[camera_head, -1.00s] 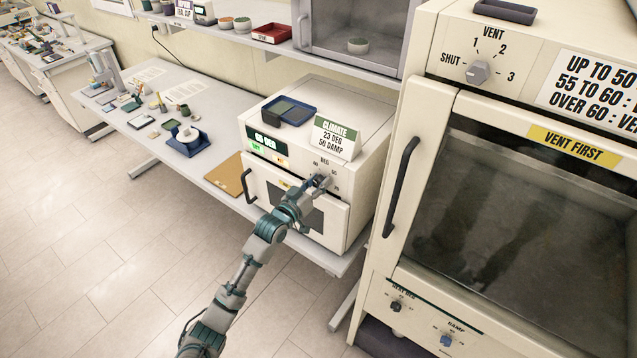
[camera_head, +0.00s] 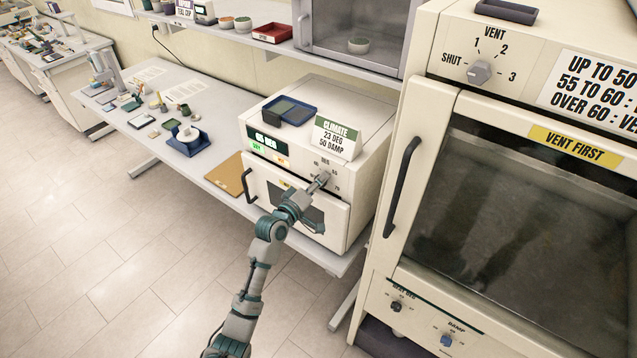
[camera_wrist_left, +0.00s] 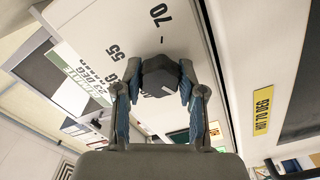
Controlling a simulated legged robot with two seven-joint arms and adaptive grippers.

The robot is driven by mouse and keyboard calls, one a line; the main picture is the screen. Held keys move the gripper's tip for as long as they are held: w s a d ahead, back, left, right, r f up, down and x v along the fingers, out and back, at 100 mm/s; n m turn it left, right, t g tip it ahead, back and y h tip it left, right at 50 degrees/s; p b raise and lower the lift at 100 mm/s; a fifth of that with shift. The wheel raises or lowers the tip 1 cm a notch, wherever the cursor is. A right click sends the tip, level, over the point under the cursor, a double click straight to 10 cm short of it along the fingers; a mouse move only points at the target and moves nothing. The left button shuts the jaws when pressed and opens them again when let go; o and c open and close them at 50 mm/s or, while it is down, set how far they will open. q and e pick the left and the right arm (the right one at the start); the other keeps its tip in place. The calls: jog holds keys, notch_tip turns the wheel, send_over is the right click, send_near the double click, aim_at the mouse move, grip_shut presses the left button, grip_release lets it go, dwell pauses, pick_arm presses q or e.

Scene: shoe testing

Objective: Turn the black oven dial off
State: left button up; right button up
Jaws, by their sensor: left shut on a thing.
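The black dial (camera_wrist_left: 160,80) of the small cream oven (camera_head: 370,175) shows in the left wrist view between my blue-padded fingers. A short pale mark is on its face, and the numbers 55 and 70 are printed on the panel beside it. My left gripper (camera_wrist_left: 157,88) is shut on the dial, one finger on each side. In the head view my left gripper (camera_head: 321,182) reaches the upper right of the oven's front, where it mostly hides the dial. My right gripper is not in view.
A large cabinet (camera_head: 440,55) with a dark window stands close on the right. Its door handle (camera_head: 403,185) sticks out near the oven. A climate sign (camera_head: 338,138) and a blue tray (camera_head: 289,110) are on the oven. The oven's own handle (camera_head: 247,184) is left of my arm.

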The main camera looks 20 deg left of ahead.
pick_arm(q)
jog(key=shift+d+f+n, duration=0.1)
jog(key=shift+f+n, duration=0.3)
jog(key=shift+f, duration=0.1)
jog(key=o, duration=1)
jog(key=shift+o, duration=0.7)
jog(key=shift+w+r, duration=0.1)
jog(key=shift+r, duration=0.1)
jog(key=v, duration=1.2)
jog(key=shift+w, duration=0.1)
